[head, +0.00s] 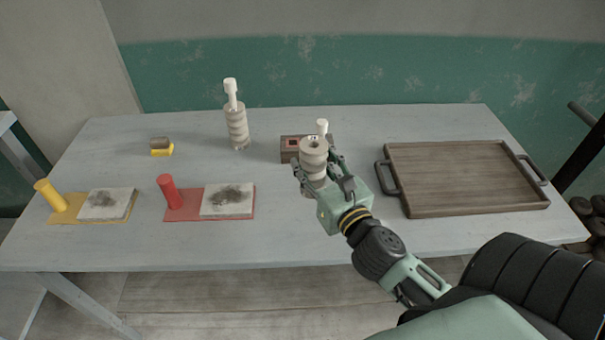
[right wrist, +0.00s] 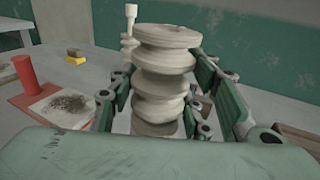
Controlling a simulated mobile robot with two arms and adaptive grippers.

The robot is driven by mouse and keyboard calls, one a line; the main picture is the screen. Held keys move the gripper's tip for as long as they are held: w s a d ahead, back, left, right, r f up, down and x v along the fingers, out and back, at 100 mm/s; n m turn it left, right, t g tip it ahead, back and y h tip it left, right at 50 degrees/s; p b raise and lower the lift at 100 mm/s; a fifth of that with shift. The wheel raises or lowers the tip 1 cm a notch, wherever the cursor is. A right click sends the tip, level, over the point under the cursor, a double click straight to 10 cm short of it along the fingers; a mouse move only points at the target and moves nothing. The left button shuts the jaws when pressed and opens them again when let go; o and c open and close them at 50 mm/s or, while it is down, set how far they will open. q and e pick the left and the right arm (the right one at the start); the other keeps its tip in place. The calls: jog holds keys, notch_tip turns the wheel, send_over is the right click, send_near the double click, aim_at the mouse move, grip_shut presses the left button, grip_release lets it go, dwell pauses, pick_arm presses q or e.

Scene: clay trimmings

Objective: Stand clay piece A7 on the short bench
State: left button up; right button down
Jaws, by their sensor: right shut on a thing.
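My right gripper (head: 321,172) is shut on a pale grey, ribbed clay piece (head: 313,152) with a small hole in its top. It is held upright over the middle of the table; whether its base touches the table I cannot tell. In the right wrist view the clay piece (right wrist: 162,85) stands between the green fingers. A second ribbed clay piece (head: 237,126) with a white rod in its top stands upright at the back left. No A7 mark is readable, and I cannot tell which surface is the short bench. My left gripper is out of view.
A brown block (head: 290,148) with a red patch is partly hidden behind the held piece. A wooden tray (head: 465,175) lies right. A red board (head: 185,208) and a yellow board (head: 70,215) carry grey slabs left. The grey table (head: 270,235) is bare along its front.

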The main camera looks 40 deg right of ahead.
jog(key=w+f, duration=0.1)
jog(key=f, duration=0.1)
jog(key=w+f+b, duration=0.1)
jog(key=f, duration=0.1)
jog(key=w+f, duration=0.2)
jog(key=shift+d+b, duration=0.1)
jog(key=shift+b, duration=0.25)
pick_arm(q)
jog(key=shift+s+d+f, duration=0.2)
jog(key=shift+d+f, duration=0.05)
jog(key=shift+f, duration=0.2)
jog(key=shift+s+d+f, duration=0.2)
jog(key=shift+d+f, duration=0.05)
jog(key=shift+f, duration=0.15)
pick_arm(e)
jog(key=shift+f, duration=0.1)
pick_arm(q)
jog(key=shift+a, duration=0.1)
pick_arm(e)
jog(key=c, duration=0.9)
grip_release()
jog(key=shift+f, duration=0.2)
